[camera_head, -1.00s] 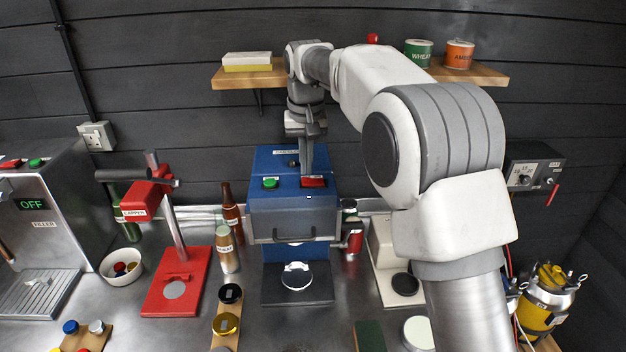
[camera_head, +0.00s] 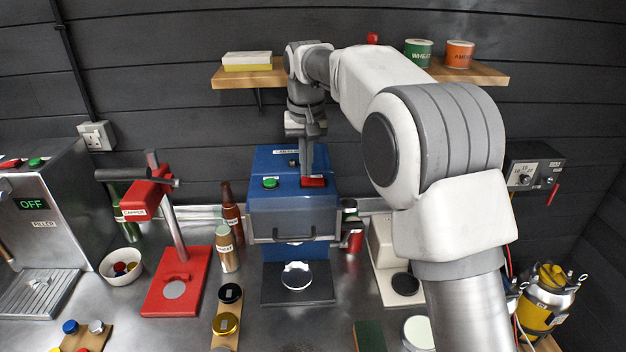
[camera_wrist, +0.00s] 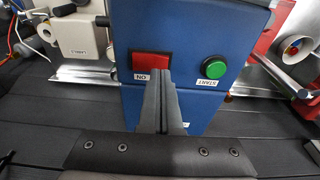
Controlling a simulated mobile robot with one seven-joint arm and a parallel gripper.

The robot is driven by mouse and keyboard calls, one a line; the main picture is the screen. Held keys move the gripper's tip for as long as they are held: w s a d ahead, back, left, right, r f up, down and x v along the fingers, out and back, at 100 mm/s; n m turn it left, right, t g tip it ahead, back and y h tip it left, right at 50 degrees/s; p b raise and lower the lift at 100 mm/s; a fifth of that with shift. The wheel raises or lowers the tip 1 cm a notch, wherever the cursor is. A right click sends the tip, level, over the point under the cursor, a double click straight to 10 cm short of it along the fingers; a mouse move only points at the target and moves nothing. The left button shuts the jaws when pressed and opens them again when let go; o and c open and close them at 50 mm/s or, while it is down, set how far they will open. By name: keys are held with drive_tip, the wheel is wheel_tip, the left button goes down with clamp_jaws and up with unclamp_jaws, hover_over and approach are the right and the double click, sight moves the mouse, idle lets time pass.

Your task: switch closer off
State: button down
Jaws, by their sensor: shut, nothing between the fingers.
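The closer is the blue machine (camera_head: 262,215) in the middle of the bench. A red switch (camera_head: 313,182) and a green button (camera_head: 270,183) sit on its top. In the wrist view the red switch (camera_wrist: 151,65) has a small label by it that appears to read ON, and the green button (camera_wrist: 214,68) is labelled START. My gripper (camera_head: 307,172) is shut and empty, pointing down with its tips at the rear edge of the red switch.
A red capper (camera_head: 178,278) stands left of the closer, with bottles (camera_head: 227,250) between. A grey filler (camera_head: 50,215) reading OFF is at the far left. A wooden shelf (camera_head: 240,77) is on the wall behind my arm. A pale device (camera_head: 383,262) stands right of the closer.

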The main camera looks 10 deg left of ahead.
sight(306, 180)
drive_tip(key=shift+f+b, duration=0.45)
drive_tip(key=shift+f, duration=0.35)
wheel_tip(306, 180, up, 5)
drive_tip(key=p, duration=0.5)
drive_tip(key=shift+r, duration=0.1)
drive_tip(key=shift+r+p, duration=0.75)
drive_tip(key=shift+r, duration=0.25)
drive_tip(key=shift+d, duration=0.15)
